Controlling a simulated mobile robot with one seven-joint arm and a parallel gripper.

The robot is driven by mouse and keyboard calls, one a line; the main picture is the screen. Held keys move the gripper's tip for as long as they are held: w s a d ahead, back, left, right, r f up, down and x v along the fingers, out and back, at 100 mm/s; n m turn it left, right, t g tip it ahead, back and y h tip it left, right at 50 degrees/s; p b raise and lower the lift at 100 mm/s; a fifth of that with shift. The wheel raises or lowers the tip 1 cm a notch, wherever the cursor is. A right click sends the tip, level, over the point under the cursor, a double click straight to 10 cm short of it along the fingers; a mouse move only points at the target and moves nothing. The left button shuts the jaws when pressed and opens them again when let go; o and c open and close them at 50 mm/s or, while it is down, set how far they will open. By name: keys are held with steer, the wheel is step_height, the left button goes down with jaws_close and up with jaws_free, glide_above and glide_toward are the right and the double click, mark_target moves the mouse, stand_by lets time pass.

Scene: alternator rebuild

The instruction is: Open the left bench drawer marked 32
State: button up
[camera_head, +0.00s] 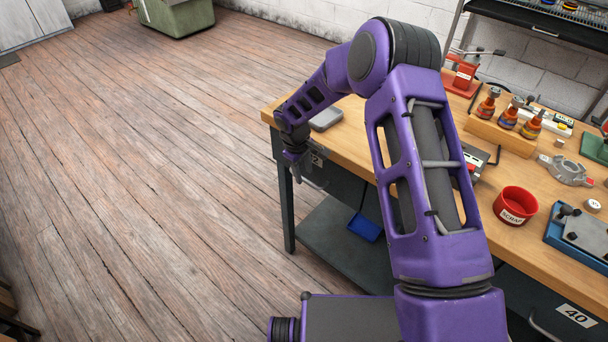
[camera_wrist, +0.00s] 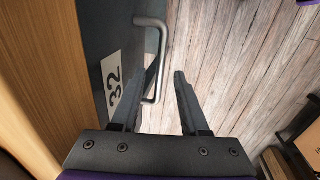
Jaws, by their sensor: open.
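The left bench drawer (camera_head: 345,183) has a dark front under the wooden benchtop in the head view and looks shut. Its white label (camera_wrist: 111,82) reads 32 in the wrist view; my arm partly covers it in the head view. The drawer's grey bar handle (camera_wrist: 161,40) stands out from the drawer front. My gripper (camera_wrist: 168,72) is open and empty, with its fingertips at the handle. The left finger overlaps the bar in the picture; I cannot tell whether they touch. In the head view my gripper (camera_head: 294,166) is beside the bench's left end.
A drawer marked 40 (camera_head: 576,316) is at right. A blue bin (camera_head: 364,227) sits below.

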steer(key=shift+w+f, duration=0.1)
steer(key=shift+f, duration=0.6)
jaws_close()
stand_by(1.0)
